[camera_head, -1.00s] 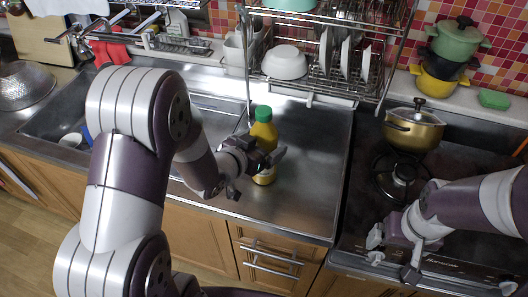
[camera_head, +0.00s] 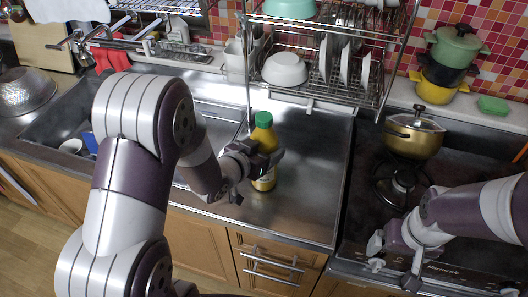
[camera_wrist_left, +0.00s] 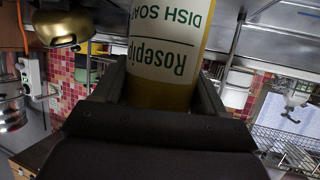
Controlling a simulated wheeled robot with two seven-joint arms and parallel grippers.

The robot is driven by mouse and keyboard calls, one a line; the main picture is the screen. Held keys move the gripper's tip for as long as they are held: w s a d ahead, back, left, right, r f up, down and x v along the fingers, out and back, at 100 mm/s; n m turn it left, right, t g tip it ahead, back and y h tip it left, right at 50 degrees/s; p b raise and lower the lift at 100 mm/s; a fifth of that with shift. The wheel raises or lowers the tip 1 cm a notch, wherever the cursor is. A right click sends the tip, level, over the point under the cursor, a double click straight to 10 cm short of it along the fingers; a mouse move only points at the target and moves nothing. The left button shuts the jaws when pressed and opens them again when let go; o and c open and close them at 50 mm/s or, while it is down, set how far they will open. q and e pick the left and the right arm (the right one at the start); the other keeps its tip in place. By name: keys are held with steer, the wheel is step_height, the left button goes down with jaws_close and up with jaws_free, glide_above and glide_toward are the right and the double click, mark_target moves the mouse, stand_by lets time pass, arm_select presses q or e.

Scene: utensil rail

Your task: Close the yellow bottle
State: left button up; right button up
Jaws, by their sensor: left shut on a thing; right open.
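The yellow bottle (camera_head: 264,139) with a green cap (camera_head: 263,119) stands upright on the steel counter right of the sink. I cannot tell whether its cap is open or shut. My left gripper (camera_head: 267,161) is shut around the bottle's middle. In the left wrist view the bottle (camera_wrist_left: 165,55) sits between both fingers, its white label reading "DISH SOAP" upside down. My right gripper (camera_head: 393,264) is open and empty, above the front of the stove, well to the right of the bottle.
A dish rack (camera_head: 330,95) with plates and a white bowl (camera_head: 284,69) hangs behind the bottle. A gold pot (camera_head: 412,143) stands on the stove. The steel counter (camera_head: 310,185) right of the bottle is clear. The sink (camera_head: 50,130) is at left.

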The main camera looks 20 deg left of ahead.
mark_target(264, 137)
arm_select(q)
steer(key=shift+r, duration=0.55)
step_height(264, 137, up, 3)
steer(key=shift+f, duration=0.1)
steer(key=s+d+r, duration=0.6)
steer(key=d+r, duration=0.1)
steer(key=d, duration=0.3)
steer(key=shift+s, duration=0.2)
steer(key=shift+a, duration=0.1)
steer(key=o, duration=0.6)
steer(key=c, duration=0.8)
